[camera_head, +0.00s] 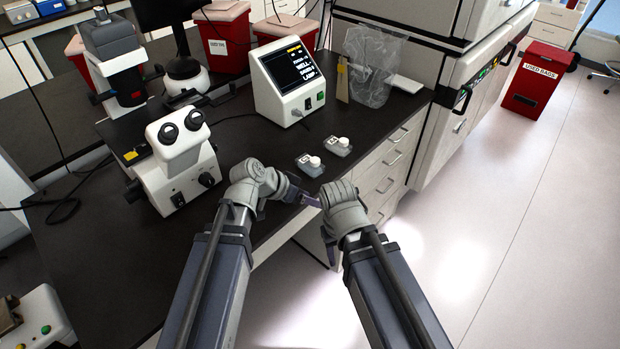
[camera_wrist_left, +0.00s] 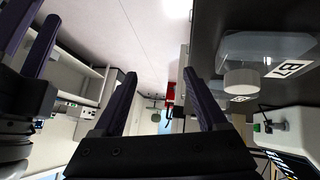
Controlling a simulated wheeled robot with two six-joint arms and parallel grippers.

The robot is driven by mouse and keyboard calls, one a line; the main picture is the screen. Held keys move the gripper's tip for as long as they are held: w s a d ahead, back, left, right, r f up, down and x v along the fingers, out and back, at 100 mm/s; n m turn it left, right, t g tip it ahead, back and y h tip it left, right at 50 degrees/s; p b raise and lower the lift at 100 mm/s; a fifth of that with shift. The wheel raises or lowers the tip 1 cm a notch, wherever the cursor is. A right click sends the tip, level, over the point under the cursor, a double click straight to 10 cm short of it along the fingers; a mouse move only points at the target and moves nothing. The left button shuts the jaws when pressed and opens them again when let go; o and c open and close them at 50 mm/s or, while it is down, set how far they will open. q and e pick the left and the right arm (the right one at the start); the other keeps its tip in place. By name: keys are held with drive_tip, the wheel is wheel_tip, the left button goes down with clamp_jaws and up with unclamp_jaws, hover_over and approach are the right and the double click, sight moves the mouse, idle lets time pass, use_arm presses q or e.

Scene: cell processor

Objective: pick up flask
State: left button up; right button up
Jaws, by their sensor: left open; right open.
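Two clear flasks with white caps and white labels lie on the dark bench: a near flask (camera_head: 310,166) and a far flask (camera_head: 338,147). In the left wrist view the near flask (camera_wrist_left: 262,50) is large at the upper right, beside my left gripper's fingers, with the far flask (camera_wrist_left: 240,98) partly hidden behind it. My left gripper (camera_wrist_left: 160,73) is open, with nothing between its fingers. In the head view it is mostly hidden by its own wrist, just short of the near flask.
A white microscope (camera_head: 182,160) stands left of the flasks. A white device with a screen (camera_head: 290,80) stands behind them, with a clear bag (camera_head: 372,65) to its right. Drawers (camera_head: 385,178) lie below the bench edge. The bench around the flasks is clear.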

sight(311, 164)
use_arm(q)
drive_tip(key=w+a+t+b, duration=0.1)
drive_tip(key=w+a, duration=0.1)
drive_tip(key=w+a+r+t+h+b, duration=0.1)
drive_tip(key=w+t+b, duration=0.1)
drive_tip(key=w, duration=0.1)
drive_tip(key=w+a+t+h+b, duration=0.1)
drive_tip(key=w+a+t, duration=0.1)
drive_tip(key=w, duration=0.1)
drive_tip(key=shift+a+r+m, duration=0.3)
drive_tip(key=shift+w+a+r, duration=0.15)
drive_tip(key=shift+b+x, duration=0.65)
drive_tip(key=shift+x, duration=0.5)
drive_tip(key=shift+r+b+x, duration=0.15)
drive_tip(key=shift+b+x, duration=0.25)
drive_tip(key=shift+x, duration=1)
drive_tip(key=shift+r+b+x, duration=0.2)
drive_tip(key=shift+b+x, duration=0.2)
drive_tip(key=shift+x, duration=1)
drive_tip(key=shift+w, duration=0.1)
drive_tip(key=shift+c, duration=0.6)
clamp_jaws()
use_arm(e)
wheel_tip(311, 164, down, 8)
drive_tip(key=shift+f, duration=0.1)
